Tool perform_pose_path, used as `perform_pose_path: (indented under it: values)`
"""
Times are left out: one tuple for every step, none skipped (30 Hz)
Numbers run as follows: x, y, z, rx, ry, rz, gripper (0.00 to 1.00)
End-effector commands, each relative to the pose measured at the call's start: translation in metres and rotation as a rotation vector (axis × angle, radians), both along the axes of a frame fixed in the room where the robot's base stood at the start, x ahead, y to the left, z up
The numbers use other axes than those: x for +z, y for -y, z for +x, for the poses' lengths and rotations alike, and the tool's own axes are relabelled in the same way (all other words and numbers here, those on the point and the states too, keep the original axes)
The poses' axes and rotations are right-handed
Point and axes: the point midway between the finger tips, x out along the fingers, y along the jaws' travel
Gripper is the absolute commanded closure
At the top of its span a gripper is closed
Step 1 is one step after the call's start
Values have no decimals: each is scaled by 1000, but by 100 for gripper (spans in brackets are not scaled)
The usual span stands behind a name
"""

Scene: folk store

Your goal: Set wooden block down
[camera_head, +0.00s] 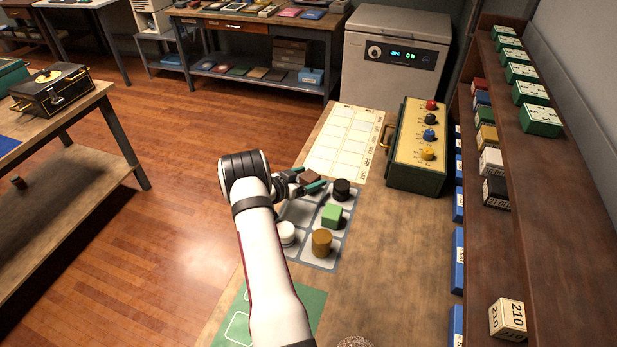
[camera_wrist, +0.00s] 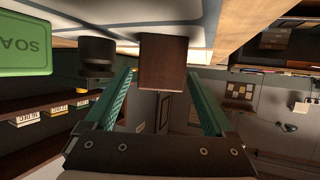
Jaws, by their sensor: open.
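The dark brown wooden block (camera_head: 311,177) sits at the far left part of the grey sectioned tray (camera_head: 291,211). In the wrist view, which looks upside down, the wooden block (camera_wrist: 162,62) appears to rest on the tray's surface. My gripper (camera_head: 309,183) is open at the block, with its green fingers spread. In the wrist view my gripper (camera_wrist: 160,82) has one finger on each side of the block, with a visible gap at both. The block's underside is hidden.
Beside the block, the tray holds a black cylinder (camera_head: 342,189), a green soap block (camera_head: 331,215), an ochre cylinder (camera_head: 321,242) and a white round piece (camera_head: 286,233). A green box with knobs (camera_head: 418,147) and a grid sheet (camera_head: 344,143) lie beyond. A shelf (camera_head: 540,220) borders the right.

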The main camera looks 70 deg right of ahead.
Motion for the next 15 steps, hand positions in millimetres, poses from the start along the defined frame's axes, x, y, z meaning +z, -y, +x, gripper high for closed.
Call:
perform_pose_path:
  values:
    - [0,0,0,0,0,0,12]
    - [2,0,0,0,0,0,12]
    - [4,-1,0,1,0,0,12]
    - [5,-5,3,3,-1,0,12]
    - [8,-9,6,4,-1,0,12]
    - [12,-18,9,4,0,1,12]
    - [15,-25,12,5,-1,0,12]
    - [19,-33,15,6,-1,0,12]
    - [23,-43,20,6,-1,0,12]
    - [27,-51,23,6,-1,0,12]
    - [30,-58,26,5,0,0,12]
    - [34,-67,30,4,0,0,12]
    - [37,-74,32,4,0,0,12]
    - [39,-80,34,4,0,0,12]
    - [43,-86,37,4,1,0,12]
